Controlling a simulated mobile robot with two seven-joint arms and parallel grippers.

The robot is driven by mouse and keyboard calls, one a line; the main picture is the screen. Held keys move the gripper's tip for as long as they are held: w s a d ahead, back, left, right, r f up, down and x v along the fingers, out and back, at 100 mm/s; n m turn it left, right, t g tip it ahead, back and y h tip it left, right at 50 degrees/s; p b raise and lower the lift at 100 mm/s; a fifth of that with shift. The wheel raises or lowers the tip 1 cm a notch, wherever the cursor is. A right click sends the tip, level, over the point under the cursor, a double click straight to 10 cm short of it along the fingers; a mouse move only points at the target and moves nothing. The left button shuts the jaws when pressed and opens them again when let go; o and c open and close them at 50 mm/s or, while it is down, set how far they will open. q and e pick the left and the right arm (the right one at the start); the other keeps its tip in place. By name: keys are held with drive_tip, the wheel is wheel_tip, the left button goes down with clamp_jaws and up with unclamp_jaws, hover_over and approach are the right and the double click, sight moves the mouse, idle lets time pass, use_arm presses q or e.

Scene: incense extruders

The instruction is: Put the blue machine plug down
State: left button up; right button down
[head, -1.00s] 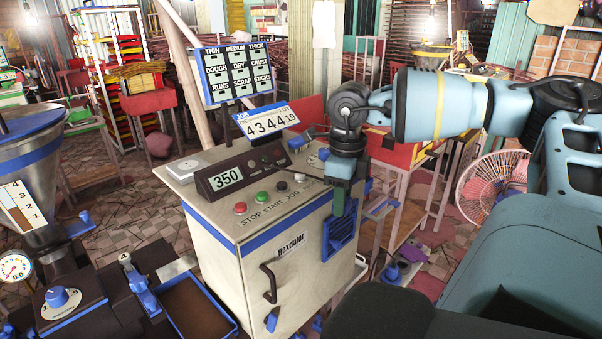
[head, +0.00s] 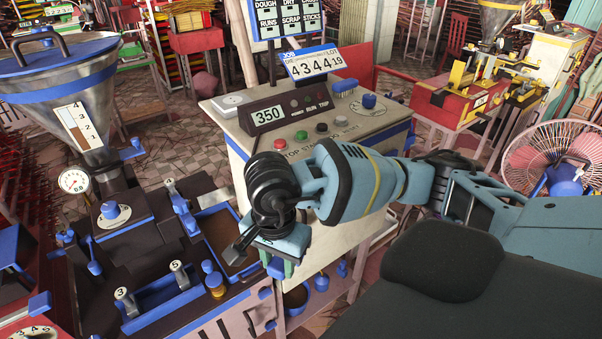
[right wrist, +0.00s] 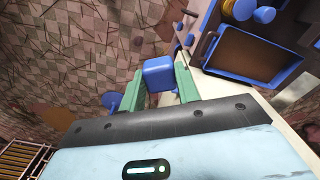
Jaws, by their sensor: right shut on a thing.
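My right gripper (head: 281,264) points down in front of the cream control cabinet, beside the brown-bottomed tray at its left. In the right wrist view its green fingers (right wrist: 160,84) are shut on a blue block-shaped plug (right wrist: 159,72). The plug is held above the floor, apart from the tray. The cabinet (head: 232,168), with a 350 display, stands behind my right forearm. My left gripper is not in view.
The blue-rimmed tray (right wrist: 211,70) lies close by the fingers. The dark extruder bench (head: 150,243) with hopper (head: 65,85), knobs and levers fills the left. A lower shelf (head: 330,290) holds blue items. A pink fan (head: 550,160) stands at the right.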

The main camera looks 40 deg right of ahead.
drive_tip(key=s+a+r+n, duration=0.2)
drive_tip(key=a+n, duration=1.1)
drive_tip(key=a, duration=0.3)
drive_tip(key=shift+s+a+n, duration=0.15)
drive_tip(key=shift+n, duration=0.15)
